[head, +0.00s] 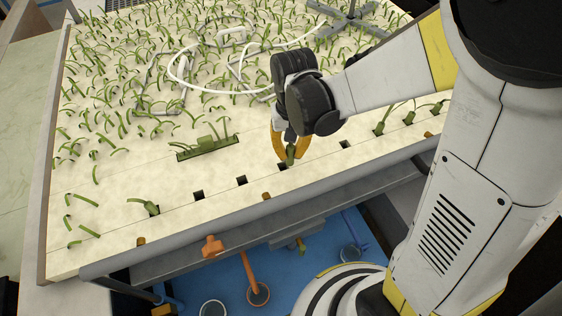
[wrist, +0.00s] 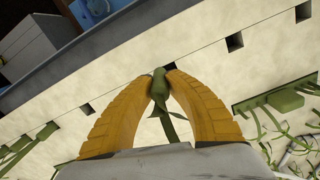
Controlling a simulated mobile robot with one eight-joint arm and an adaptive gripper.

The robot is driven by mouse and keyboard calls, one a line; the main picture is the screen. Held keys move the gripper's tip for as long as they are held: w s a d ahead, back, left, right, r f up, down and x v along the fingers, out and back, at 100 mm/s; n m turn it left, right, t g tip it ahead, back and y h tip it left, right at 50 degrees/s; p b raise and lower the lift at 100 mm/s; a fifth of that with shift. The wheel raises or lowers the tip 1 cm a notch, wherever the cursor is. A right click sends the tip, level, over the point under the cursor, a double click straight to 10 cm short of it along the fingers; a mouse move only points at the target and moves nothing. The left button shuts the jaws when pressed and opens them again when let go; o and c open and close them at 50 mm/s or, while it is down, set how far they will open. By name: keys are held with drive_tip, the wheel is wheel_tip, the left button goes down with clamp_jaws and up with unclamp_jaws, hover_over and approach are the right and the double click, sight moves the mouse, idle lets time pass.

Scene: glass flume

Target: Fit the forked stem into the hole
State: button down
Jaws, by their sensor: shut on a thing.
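My gripper (head: 290,158) has its yellow fingers shut on the green forked stem (head: 291,151), near the front edge of the pale bed. In the wrist view the stem (wrist: 159,88) is pinched between the fingertips (wrist: 158,76), with its forked leaves toward the palm. The stem's lower end is close to a dark square hole (head: 283,167) in the bed's front row. Whether the tip is in that hole or just above it I cannot tell. In the wrist view the stem and fingertips cover that spot.
Other empty square holes (head: 242,180) lie along the same row. Green stems (head: 152,208) stand in the row at both ends. A green strip (head: 208,148) sits behind the row. White tubing (head: 180,75) and many small plants cover the back. Orange pegs (head: 267,196) line the front edge.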

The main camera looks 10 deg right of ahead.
sight(283, 162)
drive_tip(key=shift+w+a+f, duration=0.45)
drive_tip(key=shift+a+f, duration=0.15)
drive_tip(key=shift+a, duration=0.25)
drive_tip(key=shift+f+b, duration=0.25)
drive_tip(key=shift+b, duration=0.1)
drive_tip(key=shift+f+b, duration=1.2)
drive_tip(key=shift+f, duration=0.55)
drive_tip(key=shift+f, duration=0.1)
drive_tip(key=c, duration=1.4)
unclamp_jaws()
